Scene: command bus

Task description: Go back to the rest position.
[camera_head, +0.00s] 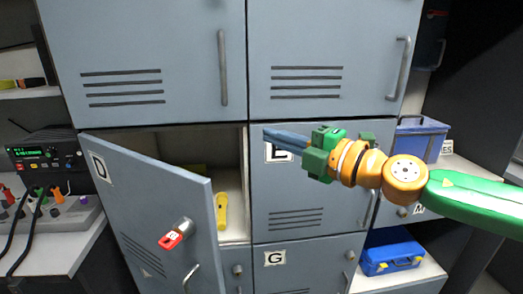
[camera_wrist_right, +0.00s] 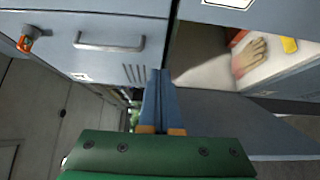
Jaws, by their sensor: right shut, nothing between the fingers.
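My right gripper (camera_head: 268,134) is in front of the locker door marked E (camera_head: 345,205), pointing left. Its blue fingers are together and empty. They also show shut in the right wrist view (camera_wrist_right: 157,72). Whether the fingers touch the door cannot be told. My left gripper is not in view.
The door marked D (camera_head: 150,205) stands open to the left, with a red-tagged key (camera_head: 172,238). A yellow object (camera_head: 221,210) is inside; a glove-like item (camera_wrist_right: 249,58) shows in the wrist view. Blue boxes (camera_head: 417,145) (camera_head: 391,258) stand on right shelves. Electronics (camera_head: 45,155) are at left.

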